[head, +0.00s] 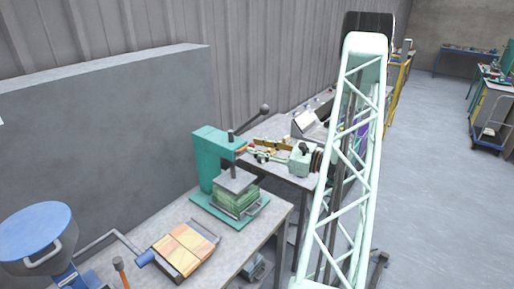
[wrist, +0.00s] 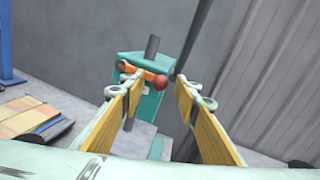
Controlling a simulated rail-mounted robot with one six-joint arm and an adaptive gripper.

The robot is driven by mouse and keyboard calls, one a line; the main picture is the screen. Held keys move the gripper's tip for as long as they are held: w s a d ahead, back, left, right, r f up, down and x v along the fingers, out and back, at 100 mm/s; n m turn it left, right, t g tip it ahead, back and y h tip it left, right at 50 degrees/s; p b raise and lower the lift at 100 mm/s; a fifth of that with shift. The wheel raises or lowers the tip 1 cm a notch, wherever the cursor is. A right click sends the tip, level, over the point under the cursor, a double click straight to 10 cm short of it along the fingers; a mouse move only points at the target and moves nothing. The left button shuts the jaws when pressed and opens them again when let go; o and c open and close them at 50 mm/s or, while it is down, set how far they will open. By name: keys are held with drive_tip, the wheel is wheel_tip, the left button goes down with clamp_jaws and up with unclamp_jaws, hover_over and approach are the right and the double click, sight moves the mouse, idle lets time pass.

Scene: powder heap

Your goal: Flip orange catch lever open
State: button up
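The orange catch lever (wrist: 149,76) is on the head of a teal press (head: 208,150). It ends in a red ball (wrist: 160,82). In the head view a small orange part of the lever (head: 241,149) shows at the press head's right side. My gripper (head: 250,151) reaches in from the right, close to the press head. In the wrist view its two yellow-padded fingers (wrist: 161,88) stand apart, with the red ball seen between their tips. The left fingertip overlaps part of the lever. I cannot tell whether they touch. Nothing is held.
A dark ball-ended handle (head: 265,109) rises behind the press. A stack of green layers (head: 236,203) sits under the press plate. A grey wall is behind.

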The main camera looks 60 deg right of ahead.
drive_tip(key=shift+c, duration=0.2)
clamp_jaws()
